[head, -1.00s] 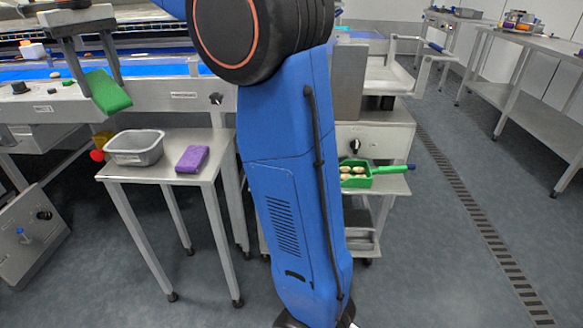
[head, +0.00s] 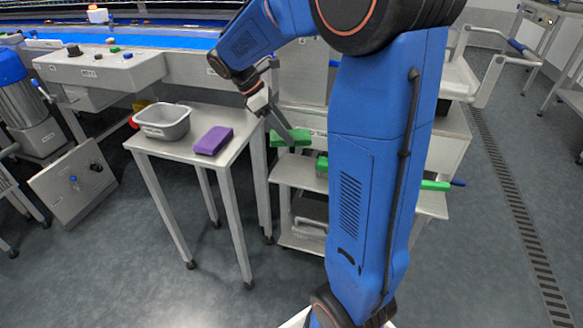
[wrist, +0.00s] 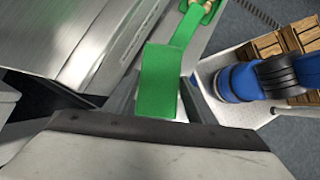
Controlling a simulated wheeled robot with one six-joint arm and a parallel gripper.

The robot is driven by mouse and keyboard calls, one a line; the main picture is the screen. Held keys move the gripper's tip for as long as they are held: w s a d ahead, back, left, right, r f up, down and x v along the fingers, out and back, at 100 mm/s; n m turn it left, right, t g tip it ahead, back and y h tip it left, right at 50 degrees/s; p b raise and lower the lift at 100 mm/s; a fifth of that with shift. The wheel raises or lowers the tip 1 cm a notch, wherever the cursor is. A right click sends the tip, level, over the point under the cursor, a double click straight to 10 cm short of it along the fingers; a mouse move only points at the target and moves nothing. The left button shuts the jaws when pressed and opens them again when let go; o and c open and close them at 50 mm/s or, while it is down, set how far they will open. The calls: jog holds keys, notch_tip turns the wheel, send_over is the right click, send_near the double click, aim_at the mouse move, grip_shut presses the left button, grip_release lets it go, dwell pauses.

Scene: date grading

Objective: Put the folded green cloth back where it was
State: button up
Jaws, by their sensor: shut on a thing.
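The folded green cloth (head: 290,138) is a flat green slab held in the air near the right side of the small steel table, in front of the trolley. My gripper (head: 285,128) is shut on it and reaches in from above. The wrist view shows the cloth (wrist: 162,75) between my gripper's fingers (wrist: 158,105), its free part sticking out beyond them. I cannot tell from these frames how far the cloth is above the trolley shelf.
The steel table (head: 140,146) carries a grey tub (head: 165,132) and a purple folded cloth (head: 213,140). A green tray with a handle (head: 435,185) is partly hidden behind my arm; part of it also shows in the wrist view. The table's front right corner is clear.

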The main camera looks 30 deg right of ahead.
jog(key=shift+s+d+f, duration=0.1)
jog(key=shift+s+f, duration=0.05)
jog(key=shift+f, duration=5)
jog(key=o, duration=1.4)
jog(key=shift+f, duration=0.1)
jog(key=v, duration=1.1)
jog(key=shift+s+a+r+m+t+y, duration=0.1)
jog(key=shift+s+a+m+t+y, duration=1.2)
jog(key=shift+s, duration=3)
jog(key=shift+s+a+r+m+t+y, duration=0.15)
jog(key=shift+s+a+m+t+y, duration=0.35)
jog(key=shift+s+a+m+t, duration=1.95)
jog(key=shift+s+a+r+m+t+y, duration=0.1)
jog(key=shift+s+m+t+y, duration=0.65)
jog(key=shift+s+m, duration=3.45)
